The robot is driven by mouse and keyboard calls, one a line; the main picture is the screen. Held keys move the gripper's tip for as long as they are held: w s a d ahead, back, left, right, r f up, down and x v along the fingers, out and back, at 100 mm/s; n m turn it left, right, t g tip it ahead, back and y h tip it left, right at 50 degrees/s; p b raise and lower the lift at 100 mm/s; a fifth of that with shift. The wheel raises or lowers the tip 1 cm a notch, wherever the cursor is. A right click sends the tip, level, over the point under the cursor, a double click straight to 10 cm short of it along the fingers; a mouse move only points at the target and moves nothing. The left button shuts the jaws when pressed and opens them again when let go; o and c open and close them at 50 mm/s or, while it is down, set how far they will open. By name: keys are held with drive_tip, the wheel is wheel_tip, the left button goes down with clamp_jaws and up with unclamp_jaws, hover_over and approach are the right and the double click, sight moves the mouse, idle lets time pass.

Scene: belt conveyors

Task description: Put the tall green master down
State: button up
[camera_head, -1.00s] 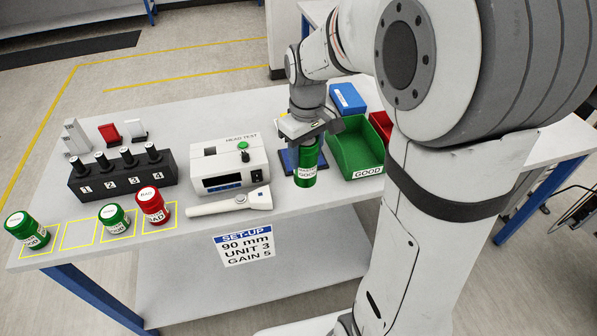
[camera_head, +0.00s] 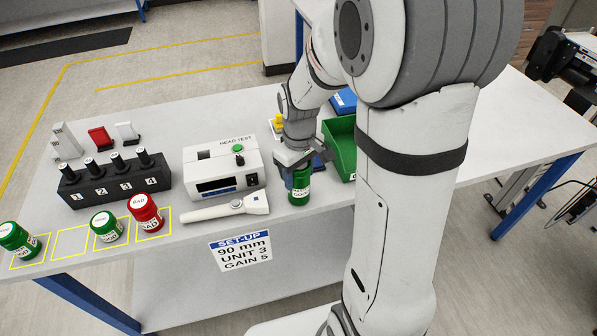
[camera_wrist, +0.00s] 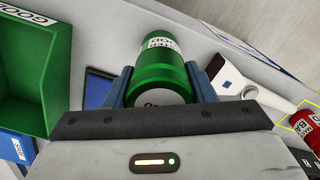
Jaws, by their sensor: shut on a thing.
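The tall green master (camera_head: 299,190) is a green can with a white label, and my gripper (camera_head: 298,166) is shut on its upper part. In the wrist view the master (camera_wrist: 163,68) sits between the two blue fingers. At the left front of the table are yellow-outlined squares. The second square (camera_head: 71,242) is empty. The others hold a green can (camera_head: 18,240), another green can (camera_head: 106,227) and a red can (camera_head: 146,214).
The tester box (camera_head: 220,168) and the black rack (camera_head: 115,180) stand behind the tool and cans. A green bin (camera_head: 341,142) is behind to the right, partly hidden by my arm. A dark blue pad (camera_wrist: 100,87) lies near the master. The table's right part is clear.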

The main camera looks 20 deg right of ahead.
drive_tip(key=shift+s+r, duration=0.1)
drive_tip(key=shift+f, duration=0.25)
drive_tip(key=o, duration=1.3)
drive_tip(key=shift+r, duration=0.1)
